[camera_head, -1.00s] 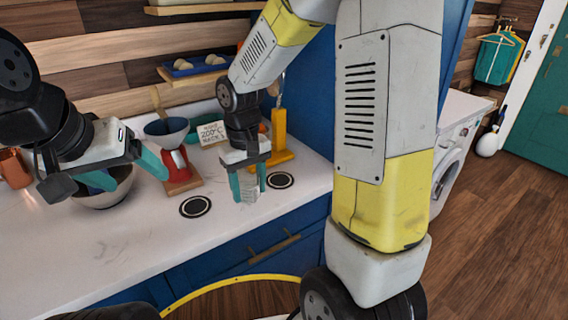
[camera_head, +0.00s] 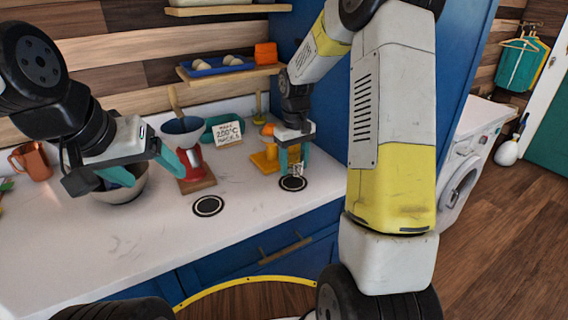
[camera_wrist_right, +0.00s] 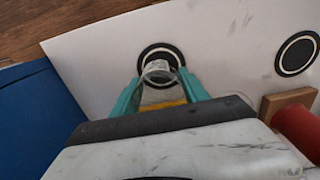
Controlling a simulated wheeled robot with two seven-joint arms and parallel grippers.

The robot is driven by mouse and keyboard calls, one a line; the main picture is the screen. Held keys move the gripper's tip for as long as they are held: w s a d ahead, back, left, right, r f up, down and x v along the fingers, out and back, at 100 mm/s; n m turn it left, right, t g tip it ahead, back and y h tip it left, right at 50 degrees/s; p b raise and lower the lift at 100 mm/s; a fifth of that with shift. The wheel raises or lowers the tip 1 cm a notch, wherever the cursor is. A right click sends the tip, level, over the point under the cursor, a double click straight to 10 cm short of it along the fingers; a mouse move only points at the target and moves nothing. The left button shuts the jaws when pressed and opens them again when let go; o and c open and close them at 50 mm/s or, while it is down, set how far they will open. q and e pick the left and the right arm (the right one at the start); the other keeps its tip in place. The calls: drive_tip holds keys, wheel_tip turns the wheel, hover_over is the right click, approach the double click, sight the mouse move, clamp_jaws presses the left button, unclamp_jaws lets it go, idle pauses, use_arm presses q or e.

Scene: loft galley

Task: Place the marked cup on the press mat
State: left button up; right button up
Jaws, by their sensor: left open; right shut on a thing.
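My right gripper (camera_head: 292,160) is shut on a small clear cup (camera_head: 297,170), which looks upright. The cup is at a round black mat with a white ring (camera_head: 293,185), in front of the yellow press (camera_head: 264,161). In the right wrist view the cup (camera_wrist_right: 158,70) sits between the teal fingers and overlaps the middle of this mat (camera_wrist_right: 147,52). I cannot tell whether its base touches the mat. The cup's mark is not readable. My left gripper (camera_head: 150,172) is open and empty, above the metal bowl (camera_head: 122,193).
A second round mat (camera_head: 208,206) lies bare in front of the red dripper stand (camera_head: 188,163). A sign (camera_head: 227,134) stands behind. A copper mug (camera_head: 33,160) is at the left. The front counter is clear.

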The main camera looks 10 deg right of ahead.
sight(294, 152)
drive_tip(key=shift+s+a+f, duration=0.1)
drive_tip(key=shift+f, duration=1.4)
drive_tip(key=shift+f, duration=0.15)
drive_tip(key=o, duration=1.4)
drive_tip(key=shift+c, duration=0.2)
wheel_tip(294, 152, up, 12)
drive_tip(key=shift+r, duration=0.1)
drive_tip(key=s+r+m+t, duration=0.1)
drive_tip(key=s+r+t, duration=0.2)
drive_tip(key=s+r, duration=0.6)
drive_tip(key=s+a+m+t+y, duration=0.2)
drive_tip(key=s+t, duration=0.1)
drive_tip(key=s, duration=1.2)
drive_tip(key=shift+s+r, duration=0.15)
